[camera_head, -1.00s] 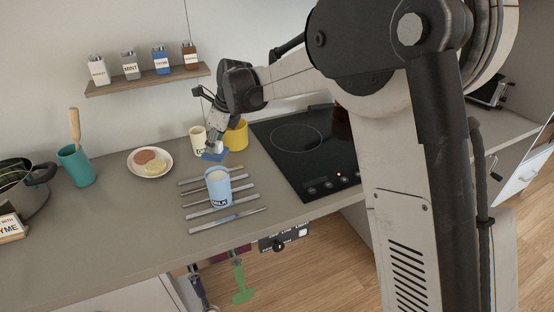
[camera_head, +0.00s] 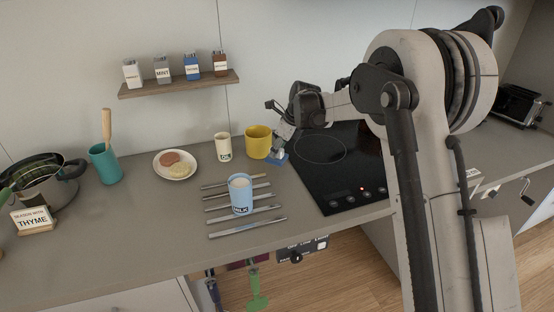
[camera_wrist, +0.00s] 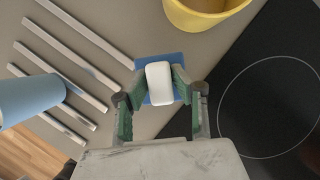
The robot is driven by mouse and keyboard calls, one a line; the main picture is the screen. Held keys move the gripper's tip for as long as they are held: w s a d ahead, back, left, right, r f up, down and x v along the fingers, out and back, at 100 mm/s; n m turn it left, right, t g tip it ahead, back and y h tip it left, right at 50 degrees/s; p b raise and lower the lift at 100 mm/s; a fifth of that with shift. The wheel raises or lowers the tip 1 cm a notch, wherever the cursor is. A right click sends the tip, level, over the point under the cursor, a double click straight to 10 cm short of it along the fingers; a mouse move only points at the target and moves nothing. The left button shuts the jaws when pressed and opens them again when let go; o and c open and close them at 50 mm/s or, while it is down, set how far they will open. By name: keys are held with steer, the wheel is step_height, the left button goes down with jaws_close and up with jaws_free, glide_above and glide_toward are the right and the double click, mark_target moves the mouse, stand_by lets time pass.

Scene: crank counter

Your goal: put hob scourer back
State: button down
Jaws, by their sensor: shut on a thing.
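The scourer is a white rounded block (camera_wrist: 159,83) on a blue pad (camera_wrist: 158,60). My gripper (camera_wrist: 158,91) is shut on the white block, one finger on each side. In the head view the blue pad (camera_head: 278,158) shows below my gripper (camera_head: 279,149), in front of and right of the yellow mug. It is beside the left edge of the black hob (camera_head: 340,178). I cannot tell whether the pad touches the counter.
The yellow mug (camera_head: 257,142) stands close behind the scourer, with a cream cup (camera_head: 223,147) to its left. A blue milk cup (camera_head: 241,196) stands among several metal strips (camera_head: 246,221). A plate of food (camera_head: 176,165) lies farther left. A spice shelf (camera_head: 180,84) hangs above.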

mark_target(277, 159)
steer(key=shift+f, duration=2)
steer(key=shift+f, duration=0.2)
steer(key=c, duration=1.5)
jaws_free()
steer(key=shift+o, duration=0.2)
steer(key=shift+r, duration=0.1)
